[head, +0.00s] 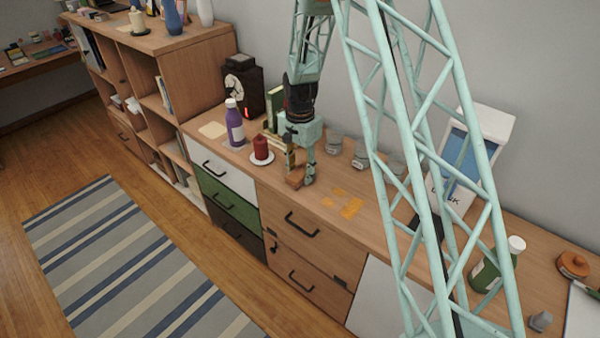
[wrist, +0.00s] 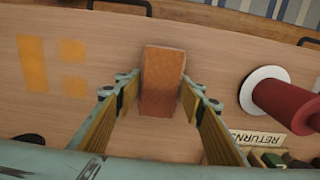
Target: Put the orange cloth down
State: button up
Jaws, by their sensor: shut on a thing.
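The orange cloth (wrist: 162,75) shows in the wrist view as a folded, brownish-orange block between my gripper's fingers. My gripper (wrist: 160,92) is shut on it, with a finger on each side. In the head view, the cloth (head: 294,182) is at the tip of my gripper (head: 301,176), low over the front part of the wooden cabinet top (head: 322,178). I cannot tell whether it touches the surface. Flat orange patches (head: 350,208) mark the top just right of the gripper; they also show at the left of the wrist view (wrist: 33,63).
A red candle (head: 261,147) on a white dish (head: 262,159) stands close left of the gripper, with a purple bottle (head: 234,124) beyond. Books and a "RETURNS" label (wrist: 258,138) are near. Grey-lidded jars (head: 335,143) stand behind. The area around the orange patches is clear.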

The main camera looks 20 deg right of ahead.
aim_at(300, 172)
jog(key=o, duration=0.9)
jog(key=shift+r, duration=0.1)
jog(key=shift+r+p, duration=1)
jog(key=shift+r, duration=5.05)
jog(key=shift+r, duration=0.1)
